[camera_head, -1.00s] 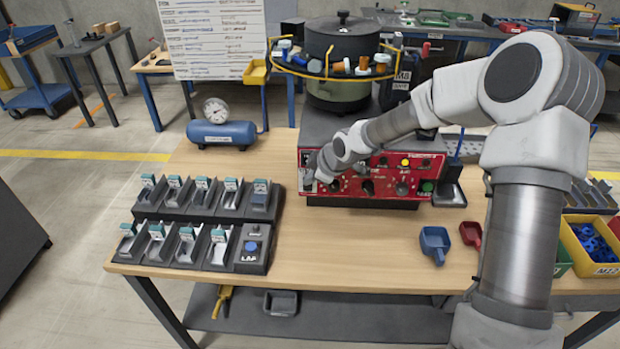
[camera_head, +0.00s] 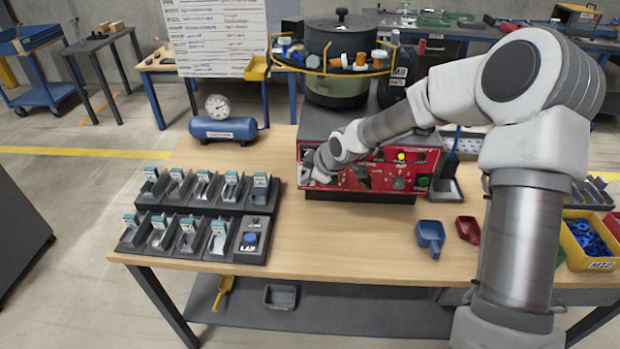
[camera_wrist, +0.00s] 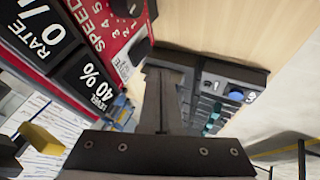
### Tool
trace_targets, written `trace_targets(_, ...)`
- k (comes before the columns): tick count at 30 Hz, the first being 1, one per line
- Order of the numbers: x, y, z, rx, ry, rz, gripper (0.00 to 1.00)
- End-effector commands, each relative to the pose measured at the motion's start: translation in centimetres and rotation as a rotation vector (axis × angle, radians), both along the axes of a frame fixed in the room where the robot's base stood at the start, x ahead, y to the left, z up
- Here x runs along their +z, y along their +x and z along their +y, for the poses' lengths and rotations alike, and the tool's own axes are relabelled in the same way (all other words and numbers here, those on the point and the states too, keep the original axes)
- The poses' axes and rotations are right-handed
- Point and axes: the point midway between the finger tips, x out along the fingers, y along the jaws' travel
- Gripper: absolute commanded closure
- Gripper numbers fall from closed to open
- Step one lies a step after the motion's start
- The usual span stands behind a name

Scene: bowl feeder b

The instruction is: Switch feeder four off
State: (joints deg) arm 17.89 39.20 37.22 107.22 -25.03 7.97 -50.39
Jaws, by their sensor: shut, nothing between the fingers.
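The bowl feeder's red control panel (camera_head: 400,172) faces the front of the bench, below the dark bowl (camera_head: 340,50). A yellow lamp (camera_head: 401,157) and a green button (camera_head: 423,181) show at its right. In the wrist view my gripper (camera_wrist: 165,72) is shut and empty. Contact with the panel is unclear. I cannot read which feeder is number four.
Two dark racks of slotted holders (camera_head: 205,190) stand left on the wooden bench, with a blue button (camera_head: 250,239) at the front rack's end. A blue scoop (camera_head: 430,236) and red scoop (camera_head: 467,229) lie right. The bench middle is clear.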

Motion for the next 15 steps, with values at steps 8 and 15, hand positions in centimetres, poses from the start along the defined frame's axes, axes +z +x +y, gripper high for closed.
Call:
trace_targets(8,3.2,-1.0,-1.1,-0.005,-0.001,-0.002,1.00)
trace_targets(15,6.7,-2.2,-2.7,-0.003,0.000,-0.002,1.00)
